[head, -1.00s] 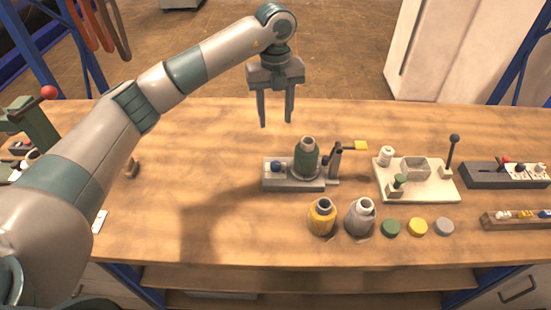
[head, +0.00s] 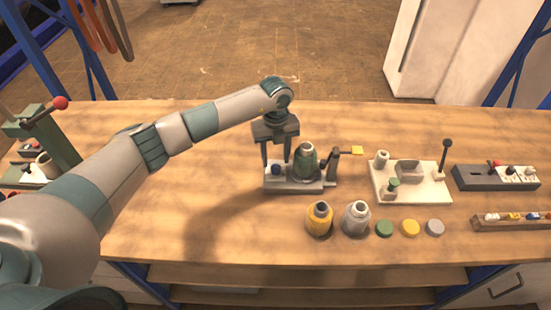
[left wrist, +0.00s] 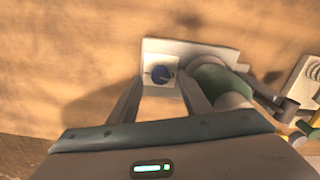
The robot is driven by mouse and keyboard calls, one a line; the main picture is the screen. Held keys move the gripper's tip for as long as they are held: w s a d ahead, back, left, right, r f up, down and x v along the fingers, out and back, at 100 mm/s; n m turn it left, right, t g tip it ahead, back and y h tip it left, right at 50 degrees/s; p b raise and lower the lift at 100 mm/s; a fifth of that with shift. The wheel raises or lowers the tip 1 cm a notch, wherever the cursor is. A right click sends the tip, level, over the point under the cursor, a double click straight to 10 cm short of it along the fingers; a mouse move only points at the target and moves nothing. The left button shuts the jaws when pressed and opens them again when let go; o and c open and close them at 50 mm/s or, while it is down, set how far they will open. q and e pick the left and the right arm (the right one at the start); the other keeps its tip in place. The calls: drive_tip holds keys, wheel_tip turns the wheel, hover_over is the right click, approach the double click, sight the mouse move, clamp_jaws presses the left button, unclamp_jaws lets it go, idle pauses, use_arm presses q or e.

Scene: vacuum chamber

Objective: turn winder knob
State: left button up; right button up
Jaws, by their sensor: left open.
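The winder (head: 305,186) is a grey base on the table with a green spool (head: 305,162) on it and a lever with a yellow tab (head: 357,150) at its right. Its blue round knob (head: 277,169) is at the base's left end; it also shows in the left wrist view (left wrist: 161,74) on a white block. My left gripper (head: 276,168) is open, pointing down, with a finger on each side of the knob. In the left wrist view its fingers (left wrist: 160,92) straddle the knob block; I cannot tell whether they touch it. My right gripper is not in view.
Yellow (head: 319,219) and grey (head: 356,218) spools stand in front of the winder, with several coloured discs (head: 411,228) to their right. A cream fixture with a lever (head: 412,185) and a dark switch box (head: 495,178) stand further right. The table's front left is clear.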

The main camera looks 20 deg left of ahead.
sight(276, 166)
use_arm(q)
drive_tip(key=shift+f+p, duration=0.35)
drive_tip(key=shift+f, duration=1.25)
drive_tip(key=shift+c, duration=0.5)
drive_tip(key=c, duration=0.9)
drive_tip(key=shift+c, duration=0.2)
